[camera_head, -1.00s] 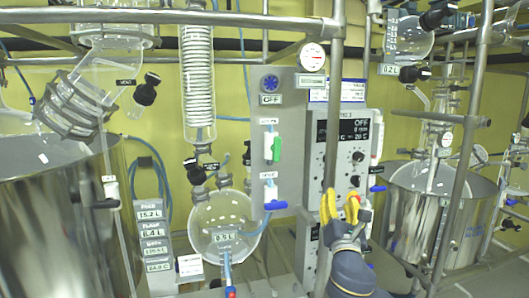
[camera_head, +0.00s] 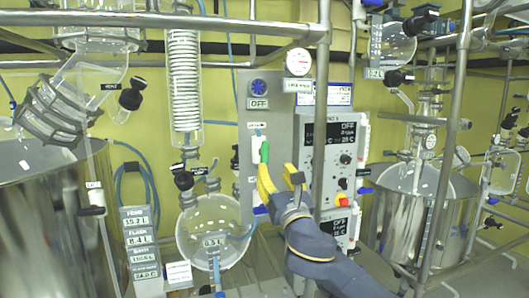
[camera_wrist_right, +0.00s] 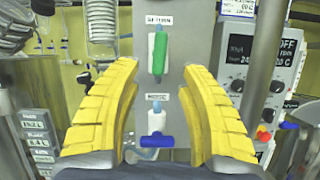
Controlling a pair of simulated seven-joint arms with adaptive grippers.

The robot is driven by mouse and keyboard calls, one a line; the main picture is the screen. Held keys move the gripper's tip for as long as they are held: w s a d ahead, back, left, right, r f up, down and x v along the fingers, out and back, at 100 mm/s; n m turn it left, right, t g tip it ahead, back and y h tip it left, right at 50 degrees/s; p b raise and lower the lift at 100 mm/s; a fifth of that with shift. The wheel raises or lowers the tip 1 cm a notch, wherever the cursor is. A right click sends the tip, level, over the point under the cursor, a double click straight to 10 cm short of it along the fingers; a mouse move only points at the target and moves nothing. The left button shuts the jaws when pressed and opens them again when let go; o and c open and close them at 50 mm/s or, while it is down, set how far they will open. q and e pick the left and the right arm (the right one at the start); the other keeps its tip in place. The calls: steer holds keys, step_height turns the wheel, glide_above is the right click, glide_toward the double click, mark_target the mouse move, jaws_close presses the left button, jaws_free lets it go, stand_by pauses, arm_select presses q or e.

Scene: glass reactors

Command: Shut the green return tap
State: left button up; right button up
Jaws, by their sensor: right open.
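The green return tap (camera_head: 264,152) is on the upright grey panel in the head view. In the right wrist view its green handle (camera_wrist_right: 160,53) stands vertical on a white body, under a label reading RETURN. My right gripper (camera_head: 278,176) is in front of the panel, just below and to the right of the tap. Its two yellow fingers (camera_wrist_right: 160,75) are spread wide in the wrist view. The green handle shows between and beyond the fingertips, with nothing held. My left gripper is not in view.
A blue-handled tap (camera_wrist_right: 155,141) sits lower on the panel, its handle horizontal. A control box (camera_head: 325,150) with dials and a red button stands to the right, behind a vertical steel pole (camera_head: 322,100). A round glass flask (camera_head: 208,232) hangs at the left.

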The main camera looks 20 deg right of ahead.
mark_target(266, 153)
steer(key=x, duration=1)
jaws_close()
stand_by(0.4)
